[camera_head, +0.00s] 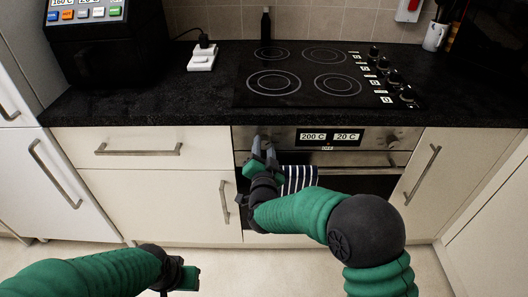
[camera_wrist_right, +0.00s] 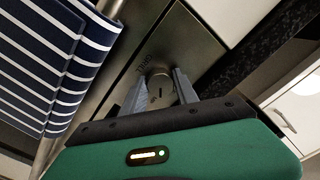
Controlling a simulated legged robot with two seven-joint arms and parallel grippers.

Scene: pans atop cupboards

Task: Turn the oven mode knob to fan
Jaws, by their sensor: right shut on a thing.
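The oven's control panel (camera_head: 285,136) runs below the worktop, with a display (camera_head: 330,137) reading 200 C and 20 C and a small OFF label under it. My right gripper (camera_head: 262,143) is at the panel's left end. In the right wrist view the oven mode knob (camera_wrist_right: 158,88) is a round metal knob between the two grey fingers of my right gripper (camera_wrist_right: 160,92), which is shut on it. A small label beside the knob seems to read GRILL. My left gripper (camera_head: 182,279) hangs low over the floor, away from the oven; its jaw state is unclear.
A striped towel (camera_head: 300,179) hangs on the oven handle (camera_head: 370,171) beside my right gripper; it also shows in the wrist view (camera_wrist_right: 55,65). The hob (camera_head: 305,80) is above, with several knobs at its right. Cupboard handles (camera_head: 138,150) stick out left and right.

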